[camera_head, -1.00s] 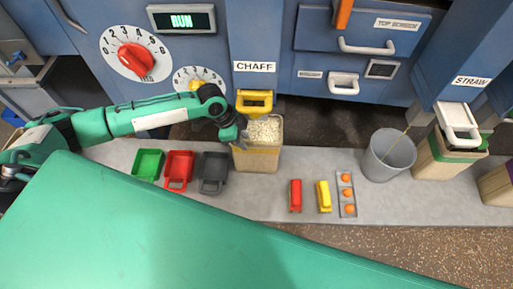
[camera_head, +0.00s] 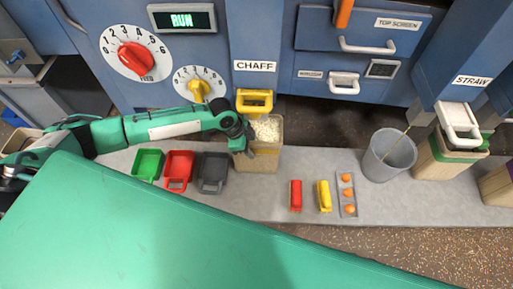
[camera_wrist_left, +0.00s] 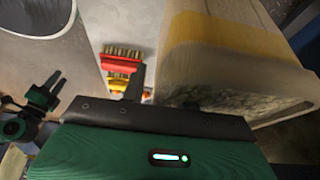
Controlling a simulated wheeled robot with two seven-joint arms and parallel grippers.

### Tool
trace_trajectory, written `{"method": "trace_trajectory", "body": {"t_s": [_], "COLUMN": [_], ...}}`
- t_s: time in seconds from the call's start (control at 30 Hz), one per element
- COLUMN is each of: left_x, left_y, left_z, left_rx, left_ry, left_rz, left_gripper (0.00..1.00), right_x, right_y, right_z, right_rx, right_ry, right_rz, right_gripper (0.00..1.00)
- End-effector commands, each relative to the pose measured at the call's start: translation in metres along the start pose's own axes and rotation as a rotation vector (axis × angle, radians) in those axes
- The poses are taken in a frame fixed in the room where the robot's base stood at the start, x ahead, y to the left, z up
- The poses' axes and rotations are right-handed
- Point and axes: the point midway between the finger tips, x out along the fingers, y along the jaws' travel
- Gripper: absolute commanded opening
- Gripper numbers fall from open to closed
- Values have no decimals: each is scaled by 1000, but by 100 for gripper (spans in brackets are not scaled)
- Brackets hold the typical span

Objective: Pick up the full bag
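The full bag (camera_head: 258,160) is a tan bag filled to the top with pale chaff. It stands upright on the grey ledge under the yellow-handled CHAFF spout (camera_head: 254,101). My left gripper (camera_head: 246,141) is at the bag's upper left edge. In the left wrist view the bag (camera_wrist_left: 215,70), with a yellow band, fills the right side. One dark finger (camera_wrist_left: 134,84) shows beside its wall; the other finger is hidden, so the grip is unclear. A small green and dark part at the left of that view looks like my right gripper (camera_wrist_left: 38,100); its state is unclear.
Green (camera_head: 148,163), red (camera_head: 179,170) and grey (camera_head: 213,172) scoops lie left of the bag. A red brush (camera_head: 295,196), a yellow brush (camera_head: 323,196) and a tray of orange balls (camera_head: 352,209) lie right. A grey bucket (camera_head: 376,165) stands farther right.

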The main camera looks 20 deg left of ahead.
Motion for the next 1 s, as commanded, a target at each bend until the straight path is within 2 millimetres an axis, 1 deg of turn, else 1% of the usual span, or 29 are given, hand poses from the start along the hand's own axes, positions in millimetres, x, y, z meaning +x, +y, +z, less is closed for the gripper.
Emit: {"method": "trace_trajectory", "body": {"t_s": [0.47,0.5,0.63,0.67,1.0], "left_x": [3,3,3,3,3], "left_y": [0,0,0,0,0], "left_z": [2,2,1,1,1], "left_rx": [0,0,0,0,0], "left_ry": [0,0,0,0,0], "left_rz": [0,0,0,0,0], "left_gripper": [30,28,2,0,0], "right_x": [-2,-3,-3,-3,-3], "right_y": [0,0,0,0,-1], "right_z": [0,0,-1,-1,-1], "right_rx": [-1,-1,-1,-1,-1], "right_ry": [0,1,2,2,3], "right_rz": [0,0,-1,-1,-1], "right_gripper": [36,36,36,36,36]}}
